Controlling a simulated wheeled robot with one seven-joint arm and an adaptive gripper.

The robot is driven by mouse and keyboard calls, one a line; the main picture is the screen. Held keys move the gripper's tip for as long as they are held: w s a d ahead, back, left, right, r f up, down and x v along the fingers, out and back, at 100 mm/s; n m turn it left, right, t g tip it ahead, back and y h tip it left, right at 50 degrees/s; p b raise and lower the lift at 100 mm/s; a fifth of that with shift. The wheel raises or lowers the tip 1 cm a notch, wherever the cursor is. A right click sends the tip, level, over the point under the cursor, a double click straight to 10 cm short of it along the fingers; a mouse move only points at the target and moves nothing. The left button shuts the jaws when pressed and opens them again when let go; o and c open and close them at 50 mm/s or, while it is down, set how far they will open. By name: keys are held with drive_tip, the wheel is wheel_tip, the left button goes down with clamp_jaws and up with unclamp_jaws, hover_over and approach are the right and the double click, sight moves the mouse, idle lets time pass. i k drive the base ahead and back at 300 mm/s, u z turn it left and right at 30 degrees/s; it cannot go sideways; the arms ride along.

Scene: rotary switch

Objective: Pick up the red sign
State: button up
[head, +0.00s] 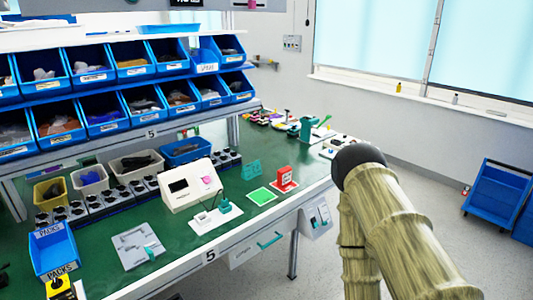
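The red sign (284,176) stands upright near the right end of the green workbench. It has a white patch with print too small to read, and a red-and-white flat piece lies under it. A green square card (262,196) lies just to its left in front. My gripper is not in view. Only links of my arm show at the right, to the right of the sign and apart from it in the picture.
The workbench (185,235) also holds a white box device (190,185), a teal-handled part (225,206), a grey plate (138,246) and a blue tray (52,250). Racks of blue bins (130,60) rise behind. A blue cart (497,192) stands at the right; floor between is clear.

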sight(284, 175)
drive_tip(key=u, duration=0.25)
drive_tip(key=i, duration=0.9)
drive_tip(key=u, duration=0.1)
